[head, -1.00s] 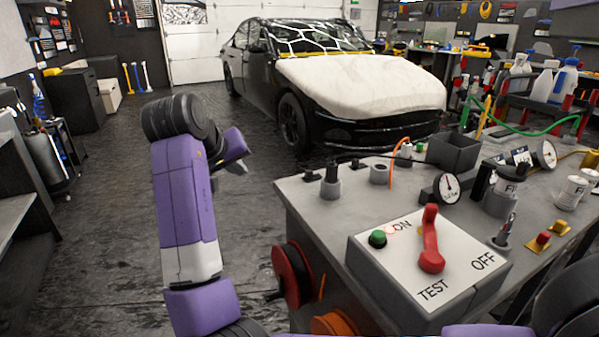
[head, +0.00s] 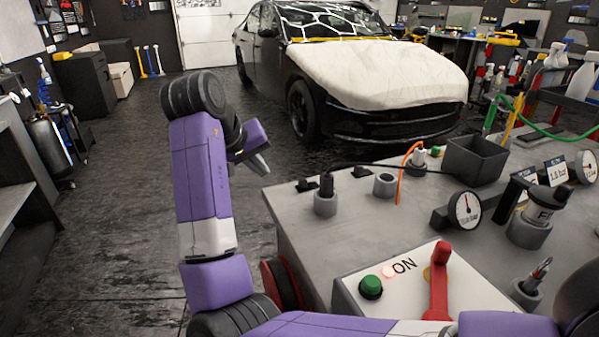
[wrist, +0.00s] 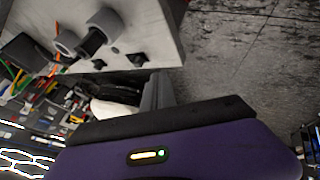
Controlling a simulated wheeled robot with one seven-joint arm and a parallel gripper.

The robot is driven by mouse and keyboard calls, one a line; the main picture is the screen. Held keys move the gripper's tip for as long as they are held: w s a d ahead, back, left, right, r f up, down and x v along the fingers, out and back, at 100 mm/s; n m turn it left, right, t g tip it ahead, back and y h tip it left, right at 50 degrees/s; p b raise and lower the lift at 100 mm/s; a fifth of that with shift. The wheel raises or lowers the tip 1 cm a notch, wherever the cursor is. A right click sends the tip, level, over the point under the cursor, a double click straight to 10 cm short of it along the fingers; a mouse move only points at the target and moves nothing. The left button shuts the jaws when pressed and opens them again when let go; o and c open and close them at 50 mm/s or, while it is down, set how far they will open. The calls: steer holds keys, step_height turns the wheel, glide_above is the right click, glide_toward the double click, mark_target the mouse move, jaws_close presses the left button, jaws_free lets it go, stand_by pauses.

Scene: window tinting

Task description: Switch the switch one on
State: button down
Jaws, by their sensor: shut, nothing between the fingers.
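The switch is a red lever (head: 438,285) on a white-topped control box (head: 345,300) at the table's front. The word ON, a green button (head: 371,286) and a small glowing lamp (head: 388,272) lie left of the lever. The lever's handle stands up and points away from me; I cannot tell which setting it is at. The front of the box is hidden behind my arm. My gripper (head: 262,165) is shut and empty, left of the table and well away from the lever. Its fingers (wrist: 157,92) also show in the wrist view, where the lever is not seen.
The grey table (head: 300,225) carries a round gauge (head: 466,210), a dark open bin (head: 475,160), grey holders (head: 385,183) and an orange cable. A red reel (head: 283,280) hangs at its side. A black car (head: 390,120) stands behind. The floor at left is clear.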

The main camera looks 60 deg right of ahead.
mark_target(306, 179)
steer(key=shift+d, duration=0.1)
steer(key=b+x, duration=0.1)
steer(key=x, duration=0.9)
steer(key=shift+f, duration=0.2)
steer(key=shift+s+d+r, duration=0.2)
steer(key=shift+s+d, duration=0.6)
steer(key=shift+d, duration=0.2)
steer(key=shift+s+d, duration=0.45)
steer(key=shift+d, duration=0.15)
steer(key=shift+s+d+r+p, duration=0.2)
steer(key=shift+s+d+p, duration=0.1)
steer(key=shift+d+p, duration=0.15)
steer(key=shift+s+d+p, duration=0.7)
steer(key=shift+d+p, duration=0.05)
steer(key=shift+d, duration=0.05)
steer(key=shift+s+d+f, duration=0.1)
steer(key=shift+d+f, duration=0.1)
